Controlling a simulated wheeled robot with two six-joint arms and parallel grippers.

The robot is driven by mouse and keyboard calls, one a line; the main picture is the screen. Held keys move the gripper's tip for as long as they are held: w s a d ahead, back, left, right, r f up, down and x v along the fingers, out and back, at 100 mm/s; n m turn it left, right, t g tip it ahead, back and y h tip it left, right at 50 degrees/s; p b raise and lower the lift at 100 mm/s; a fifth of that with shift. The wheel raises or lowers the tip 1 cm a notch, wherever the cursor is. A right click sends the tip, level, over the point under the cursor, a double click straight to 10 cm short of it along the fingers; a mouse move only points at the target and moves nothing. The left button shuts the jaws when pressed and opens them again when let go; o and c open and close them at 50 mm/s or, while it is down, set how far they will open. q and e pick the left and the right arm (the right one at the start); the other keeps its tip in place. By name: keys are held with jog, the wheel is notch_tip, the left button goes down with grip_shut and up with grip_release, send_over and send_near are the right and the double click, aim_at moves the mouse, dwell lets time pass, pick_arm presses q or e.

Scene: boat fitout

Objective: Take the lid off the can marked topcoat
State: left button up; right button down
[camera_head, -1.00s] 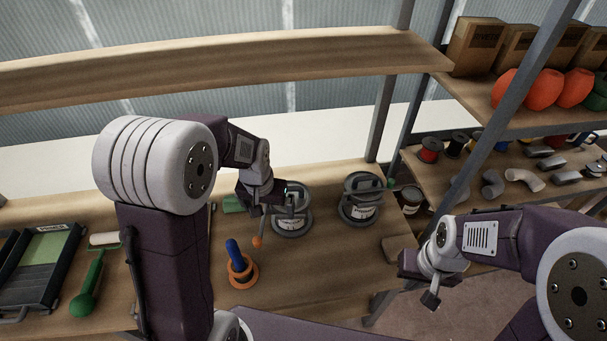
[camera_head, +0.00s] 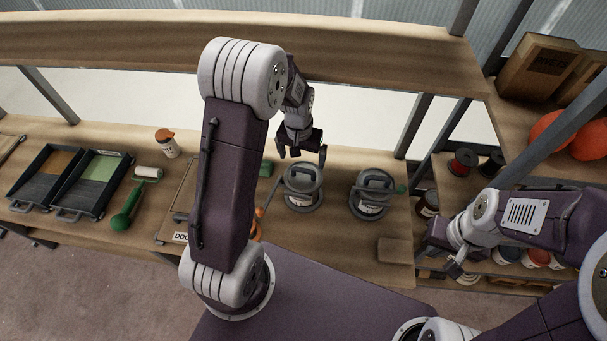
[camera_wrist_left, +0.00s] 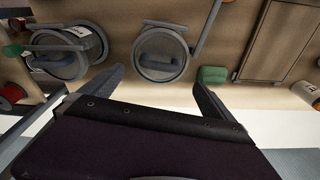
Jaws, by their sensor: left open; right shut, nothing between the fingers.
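Two grey cans with handled lids stand on the bench: a left can (camera_head: 303,199) and a right can (camera_head: 371,205). Their label print is too small to read, so I cannot tell which is topcoat. A lever reaches from the left can toward the lower left; the right can has a green-knobbed lever. Both lids are on. My left gripper (camera_head: 302,153) is open and empty, above and behind the left can. In the left wrist view, the left can's lid (camera_wrist_left: 160,54) lies ahead between the fingers, the right can's lid (camera_wrist_left: 62,52) to the left. My right gripper (camera_head: 447,262) is shut and empty at the bench's right end.
A green block (camera_head: 266,168) is beside the left can. A shelf board (camera_head: 370,60) runs above the bench's back. Paint trays (camera_head: 98,168), a green-handled roller (camera_head: 125,216) and an orange-capped bottle (camera_head: 167,147) are on the left. A brown block (camera_head: 394,249) lies at the front right.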

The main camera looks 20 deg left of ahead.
aim_at(303, 169)
pick_arm(q)
jog(key=f, duration=0.2)
jog(key=shift+w+d+f, duration=0.2)
jog(key=shift+w+f, duration=0.05)
jog(key=shift+f, duration=0.3)
jog(key=shift+a+f+p, duration=0.1)
jog(key=shift+a+p, duration=0.05)
jog(key=shift+p, duration=0.2)
notch_tip(303, 169, down, 5)
jog(key=shift+w+r+p, duration=0.1)
jog(key=shift+w+p, duration=0.05)
jog(key=shift+p, duration=0.65)
jog(key=shift+w, duration=0.1)
jog(key=c, duration=1.4)
jog(key=shift+o, duration=0.2)
notch_tip(303, 169, up, 4)
jog(key=shift+b, duration=0.85)
jog(key=s+d+r+b, duration=0.2)
jog(key=s+d+r, duration=0.5)
jog(key=s+d, duration=0.1)
jog(key=shift+d, duration=0.25)
